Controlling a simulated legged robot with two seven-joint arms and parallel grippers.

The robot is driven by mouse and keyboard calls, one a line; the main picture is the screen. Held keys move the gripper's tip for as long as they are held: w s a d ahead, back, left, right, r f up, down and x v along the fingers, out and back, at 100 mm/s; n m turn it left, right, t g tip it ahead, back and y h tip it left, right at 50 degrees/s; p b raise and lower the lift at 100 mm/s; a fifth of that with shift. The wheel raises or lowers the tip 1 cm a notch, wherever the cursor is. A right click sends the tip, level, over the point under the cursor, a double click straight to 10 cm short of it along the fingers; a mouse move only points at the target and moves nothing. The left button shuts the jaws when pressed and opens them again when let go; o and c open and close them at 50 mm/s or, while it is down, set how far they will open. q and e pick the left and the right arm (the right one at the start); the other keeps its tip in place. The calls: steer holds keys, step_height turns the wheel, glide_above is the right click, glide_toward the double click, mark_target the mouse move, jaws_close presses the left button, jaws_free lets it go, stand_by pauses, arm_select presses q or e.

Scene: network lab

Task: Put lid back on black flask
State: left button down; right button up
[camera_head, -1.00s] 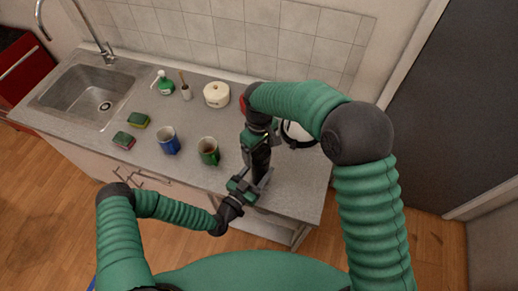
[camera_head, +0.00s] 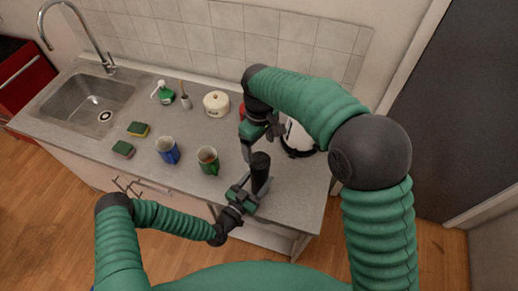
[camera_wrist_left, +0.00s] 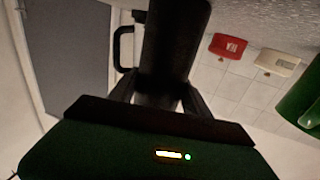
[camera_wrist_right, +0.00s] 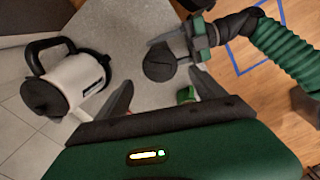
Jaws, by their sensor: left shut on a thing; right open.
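The black flask (camera_head: 260,180) stands upright at the front right of the counter; it also shows in the left wrist view (camera_wrist_left: 175,40). A wider dark cap, seemingly the lid (camera_head: 261,160), sits on its top; it is the dark disc in the right wrist view (camera_wrist_right: 158,64). My left gripper (camera_head: 243,195) is shut around the flask's lower body. My right gripper (camera_head: 247,145) is open and empty, above and slightly left of the flask top. Its two fingers (camera_wrist_right: 163,92) are apart with nothing between them. I cannot tell how tightly the lid is seated.
A white and black kettle (camera_head: 297,138) stands behind the flask, near my right arm. A green mug (camera_head: 208,160) and a blue mug (camera_head: 168,150) stand to the left. A cream pot (camera_head: 216,104), soap bottle (camera_head: 164,93), sponges (camera_head: 138,129) and sink (camera_head: 85,100) are further left.

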mark_target(259, 160)
steer(key=shift+f, duration=4.05)
steer(key=c, duration=1.5)
steer(key=o, duration=1.7)
